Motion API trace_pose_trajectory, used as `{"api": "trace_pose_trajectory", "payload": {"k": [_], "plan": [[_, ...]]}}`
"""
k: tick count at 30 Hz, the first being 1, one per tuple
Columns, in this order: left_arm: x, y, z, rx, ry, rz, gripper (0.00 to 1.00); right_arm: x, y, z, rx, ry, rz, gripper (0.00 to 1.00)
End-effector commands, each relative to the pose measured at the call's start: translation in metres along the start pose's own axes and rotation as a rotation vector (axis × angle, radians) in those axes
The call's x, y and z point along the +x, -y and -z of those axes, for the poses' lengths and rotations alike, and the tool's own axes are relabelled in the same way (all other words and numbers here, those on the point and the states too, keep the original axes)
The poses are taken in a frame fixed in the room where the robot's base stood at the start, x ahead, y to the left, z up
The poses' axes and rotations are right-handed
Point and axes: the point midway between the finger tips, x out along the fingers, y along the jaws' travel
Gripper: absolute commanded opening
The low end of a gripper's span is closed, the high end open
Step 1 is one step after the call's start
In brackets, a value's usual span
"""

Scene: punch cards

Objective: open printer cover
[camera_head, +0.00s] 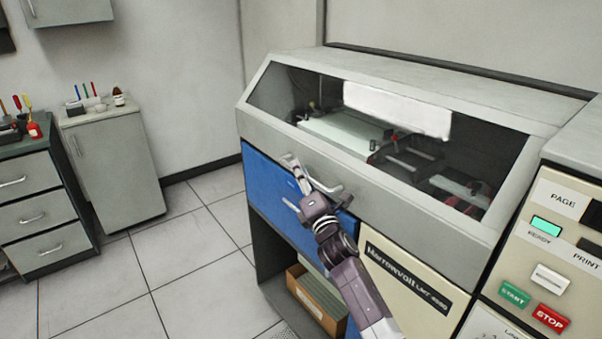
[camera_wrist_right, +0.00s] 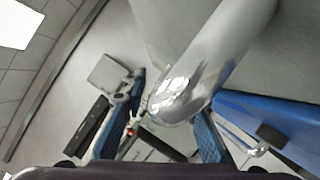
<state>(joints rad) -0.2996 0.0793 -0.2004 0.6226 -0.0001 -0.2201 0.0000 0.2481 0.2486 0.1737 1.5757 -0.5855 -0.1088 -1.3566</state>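The printer cover (camera_head: 355,165) is a grey frame with a sloping glass window, and it is closed on the printer. Its metal handle (camera_head: 335,190) is on the lower front panel and is partly hidden by my right gripper (camera_head: 298,182). In the right wrist view, the shiny handle (camera_wrist_right: 200,65) looms large, its rounded end between the blue-padded fingers of the right gripper (camera_wrist_right: 168,118). The fingers are apart and look open around the handle; firm contact is not clear. My left gripper is not in view.
A blue panel (camera_head: 262,185) and a cream panel (camera_head: 410,270) lie below the cover, with a box (camera_head: 312,300) in an open bay. A control panel (camera_head: 555,235) stands at right. Cabinets (camera_head: 110,165) stand at left; the tiled floor (camera_head: 190,245) between is clear.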

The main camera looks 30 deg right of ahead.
Motion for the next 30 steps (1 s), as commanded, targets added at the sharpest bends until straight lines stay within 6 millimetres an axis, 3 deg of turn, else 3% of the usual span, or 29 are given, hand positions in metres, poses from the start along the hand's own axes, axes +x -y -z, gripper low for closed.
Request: {"api": "trace_pose_trajectory", "payload": {"k": [4, 12, 24, 30], "plan": [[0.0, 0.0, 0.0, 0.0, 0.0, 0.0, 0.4, 0.0, 0.0, 0.0, 0.001, 0.0, 0.0, 0.27], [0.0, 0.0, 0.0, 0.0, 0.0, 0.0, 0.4, 0.0, 0.0, 0.0, 0.001, 0.0, 0.0, 0.0], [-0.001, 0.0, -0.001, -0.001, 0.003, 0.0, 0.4, 0.0, -0.001, 0.0, 0.003, 0.0, 0.001, 0.0], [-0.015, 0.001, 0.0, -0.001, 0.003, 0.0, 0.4, 0.006, -0.019, -0.002, 0.027, 0.0, 0.007, 0.0]]}}
